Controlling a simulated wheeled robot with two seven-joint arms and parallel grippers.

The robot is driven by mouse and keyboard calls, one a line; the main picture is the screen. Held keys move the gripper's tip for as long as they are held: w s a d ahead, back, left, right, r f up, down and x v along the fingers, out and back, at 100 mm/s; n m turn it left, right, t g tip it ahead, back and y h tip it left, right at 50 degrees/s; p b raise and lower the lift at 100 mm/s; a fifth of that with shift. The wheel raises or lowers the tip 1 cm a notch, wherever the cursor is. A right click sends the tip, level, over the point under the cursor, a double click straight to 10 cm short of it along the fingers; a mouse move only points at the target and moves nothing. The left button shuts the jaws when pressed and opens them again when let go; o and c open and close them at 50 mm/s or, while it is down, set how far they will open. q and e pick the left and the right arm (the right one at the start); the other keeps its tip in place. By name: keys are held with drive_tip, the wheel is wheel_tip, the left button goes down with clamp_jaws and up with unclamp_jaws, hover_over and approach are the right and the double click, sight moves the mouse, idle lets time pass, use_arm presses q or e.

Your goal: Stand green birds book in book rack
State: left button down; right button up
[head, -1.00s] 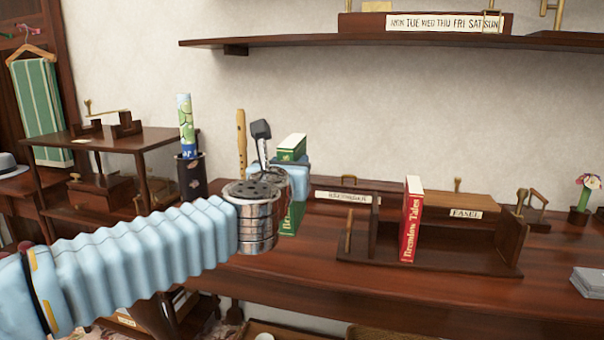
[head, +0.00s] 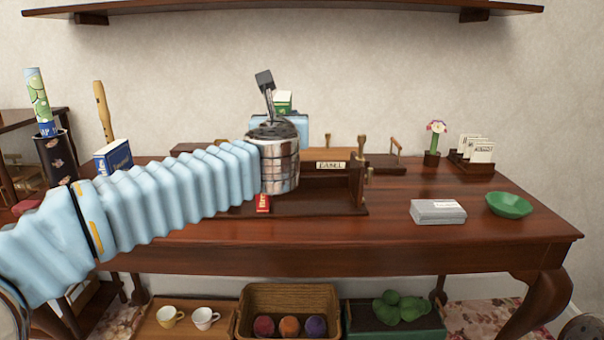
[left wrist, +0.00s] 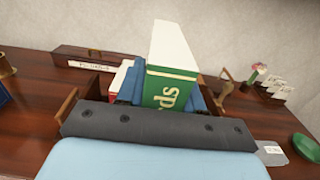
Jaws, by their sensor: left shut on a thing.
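My right gripper is not in view.
A blue book (head: 113,156) and a wooden flute (head: 103,110) are at the left. A grey box (head: 437,212), a green bowl (head: 509,205), a flower pot (head: 432,158) and a card holder (head: 474,150) are to the right. A shelf (head: 300,10) is above.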

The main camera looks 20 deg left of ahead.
use_arm(q)
drive_tip(key=w+a+f, duration=0.1)
drive_tip(key=w+f, duration=0.9)
drive_tip(key=f, duration=0.1)
drive_tip(key=shift+w+f, duration=0.2)
drive_tip(key=shift+a, duration=0.1)
drive_tip(key=shift+f, duration=0.15)
drive_tip(key=c, duration=0.7)
unclamp_jaws()
